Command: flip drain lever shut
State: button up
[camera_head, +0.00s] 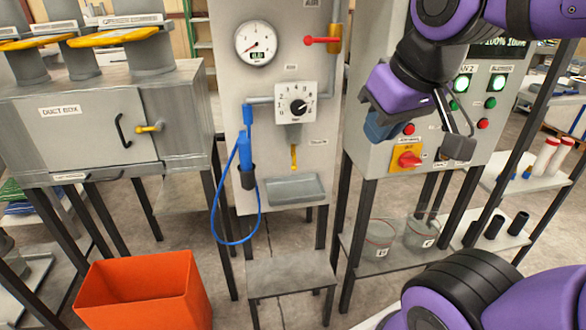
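A small yellow lever (294,157) hangs straight down under the dial fitting on the middle grey panel, above a shallow grey tray (296,190). A label beside it is too small to read, so I take it for the drain lever. My gripper (420,138) is to the right of that lever, in front of the right control box, and apart from the lever. Its fingers look spread, with nothing visible between them. A red-handled lever (322,41) on a yellow pipe fitting sits higher on the panel.
A blue hose (222,225) loops off the panel's left side. The duct box (75,130) stands left, with an orange bin (146,290) below. The control box (365,150) on the right has lit buttons and a red knob (409,160). Space before the lever looks clear.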

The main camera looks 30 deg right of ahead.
jog(key=shift+w+d+f, duration=0.15)
jog(key=shift+w+f, duration=0.15)
grip_shut()
jog(key=w+d+f+n+g+h, duration=0.2)
jog(key=w+f+n+h, duration=0.45)
jog(key=w, duration=0.35)
jog(key=w+d+f+n+g+h, duration=0.2)
jog(key=w+f+n+h, duration=0.45)
jog(key=w, duration=0.25)
jog(key=w+a+f+n+t, duration=0.4)
jog(key=w+a+f+n, duration=0.1)
jog(key=f, duration=0.5)
jog(key=w+a+f+n+t, duration=0.5)
jog(key=w+f+n, duration=0.2)
jog(key=f, duration=0.3)
jog(key=shift+f+n+t+y, duration=0.3)
jog(key=shift+f+n+y, duration=0.1)
jog(key=shift+n, duration=0.1)
send_near(294, 161)
jog(key=w+d+f, duration=0.4)
jog(key=shift+w+d+f, duration=0.25)
jog(key=shift+d+f, duration=0.05)
jog(key=shift+d, duration=0.1)
